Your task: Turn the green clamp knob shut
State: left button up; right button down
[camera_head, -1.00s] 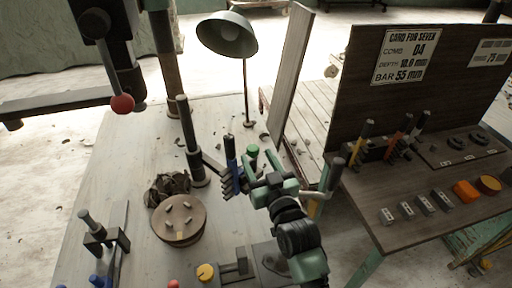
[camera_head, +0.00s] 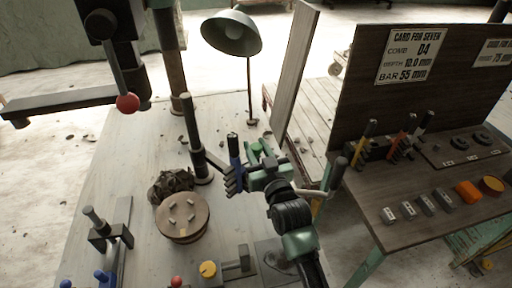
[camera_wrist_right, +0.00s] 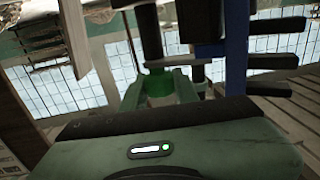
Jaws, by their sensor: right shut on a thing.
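The green clamp knob (camera_head: 254,149) is on the end of the arm that comes off the dark post (camera_head: 194,140), next to the blue comb (camera_head: 235,165) with its dark tines. My right gripper (camera_head: 262,158) is at the knob and shut on it, its green fingers on either side. In the right wrist view the green knob (camera_wrist_right: 158,84) sits between the fingers, below a dark rod, with the blue comb (camera_wrist_right: 235,60) close on the right. How far the knob is turned cannot be told. My left gripper is not in view.
The card rack table (camera_head: 440,215) is at right.

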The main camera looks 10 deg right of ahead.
jog(key=shift+y, duration=0.4)
jog(key=shift+r+n+y, duration=0.15)
jog(key=shift+n+y, duration=0.45)
jog(key=shift+n, duration=0.1)
jog(key=shift+n+g+y, duration=0.5)
jog(key=shift+n+y, duration=0.2)
jog(key=shift+y, duration=0.5)
jog(key=c, duration=1.1)
grip_release()
jog(key=shift+o, duration=0.2)
jog(key=shift+s, duration=0.1)
